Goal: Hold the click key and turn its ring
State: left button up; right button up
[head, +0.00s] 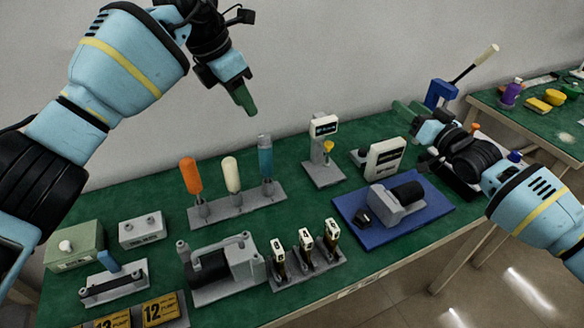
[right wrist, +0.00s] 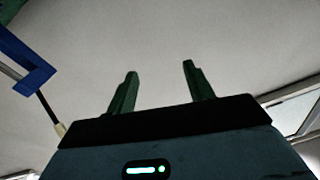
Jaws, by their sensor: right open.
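No part is plainly marked as the click key, and I cannot make out a ring. A black rod with a cream grip (head: 487,54) rises at a slant from a blue bracket (head: 440,93) at the back right; the bracket (right wrist: 28,65) and rod also show at the left of the right wrist view. An orange (head: 190,176), a cream (head: 231,175) and a teal handle (head: 265,158) stand upright in a grey rack. My right gripper (head: 422,112) is open and empty, just in front of the bracket; its green fingers are apart (right wrist: 158,88). My left gripper (head: 243,97) hangs above the rack, its fingers overlapping in view.
A blue tray (head: 360,232) bears a grey and black machine. Small labelled tools (head: 305,245), a grey pump-like unit (head: 222,268) and a display stand (head: 323,150) occupy the green table. Another table (head: 540,122) stands at the right. Some green surface near the front is bare.

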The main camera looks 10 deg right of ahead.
aim_at(271, 162)
jog(key=s+a+n+g+y, duration=0.1)
jog(key=a+n+y, duration=0.15)
jog(key=a, duration=0.65)
jog(key=s+a+n+g+y, duration=0.15)
jog(key=a+y, duration=0.25)
jog(key=a, duration=0.5)
jog(key=s+a+f+n+g, duration=0.1)
jog(key=a+f, duration=0.2)
jog(key=a, duration=0.1)
jog(key=s+a+f+n+g, duration=0.1)
jog(key=s+a+f+n, duration=0.1)
jog(key=a+f, duration=0.1)
jog(key=s+a+f+n+g, duration=0.1)
jog(key=s+a+f, duration=0.1)
jog(key=a, duration=0.3)
jog(key=shift+a+f+y, duration=0.15)
jog(key=shift+f+y, duration=0.1)
jog(key=shift+f, duration=0.4)
jog(key=x, duration=0.8)
